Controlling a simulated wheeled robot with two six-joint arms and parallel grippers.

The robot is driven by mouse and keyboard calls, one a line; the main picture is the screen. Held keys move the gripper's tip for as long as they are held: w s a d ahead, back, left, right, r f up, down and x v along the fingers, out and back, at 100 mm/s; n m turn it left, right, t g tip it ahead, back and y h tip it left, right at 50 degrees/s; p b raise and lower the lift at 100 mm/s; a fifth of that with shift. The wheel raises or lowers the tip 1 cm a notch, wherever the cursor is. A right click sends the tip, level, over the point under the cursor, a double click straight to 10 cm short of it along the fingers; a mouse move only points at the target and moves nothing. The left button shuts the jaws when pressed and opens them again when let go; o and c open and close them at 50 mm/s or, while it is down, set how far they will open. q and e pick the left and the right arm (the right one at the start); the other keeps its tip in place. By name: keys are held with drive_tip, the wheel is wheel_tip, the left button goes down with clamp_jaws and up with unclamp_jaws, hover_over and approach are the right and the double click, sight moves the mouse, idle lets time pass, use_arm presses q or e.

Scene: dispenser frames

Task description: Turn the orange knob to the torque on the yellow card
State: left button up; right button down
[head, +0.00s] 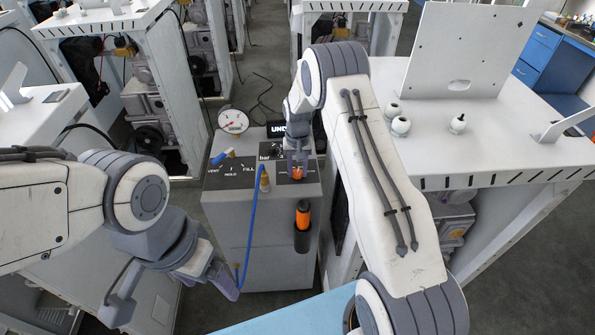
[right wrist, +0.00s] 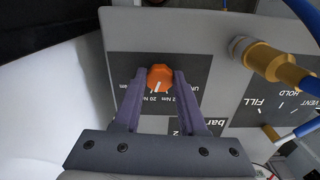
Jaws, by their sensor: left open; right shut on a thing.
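The orange knob (right wrist: 160,74) sits on a dark printed label on the grey dispenser box. My right gripper (head: 297,165) is shut on the knob, one purple finger on each side in the right wrist view. A pale mark on the knob faces the bottom of that view, towards upside-down "Nm" lettering; the exact label it meets cannot be told. In the head view the knob (head: 297,174) shows just below my right fingertips. My left gripper (head: 170,297) is open and empty, low at the left, apart from the box. I see no yellow card.
The box (head: 262,235) carries a gauge (head: 233,121), a black screen (head: 276,131), a blue hose (head: 250,225) on a brass fitting and a blue-handled valve. An orange-handled tool (head: 303,212) stands in a black holder on its front. A white table (head: 500,130) is at the right.

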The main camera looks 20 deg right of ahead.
sight(298, 173)
drive_tip(key=shift+r, duration=0.1)
idle(0.4)
drive_tip(key=shift+c, duration=2.3)
unclamp_jaws()
drive_tip(key=shift+w+r, duration=0.1)
drive_tip(key=shift+r, duration=0.3)
wheel_tip(298, 173, up, 10)
drive_tip(key=b, duration=0.2)
drive_tip(key=shift+f, duration=0.2)
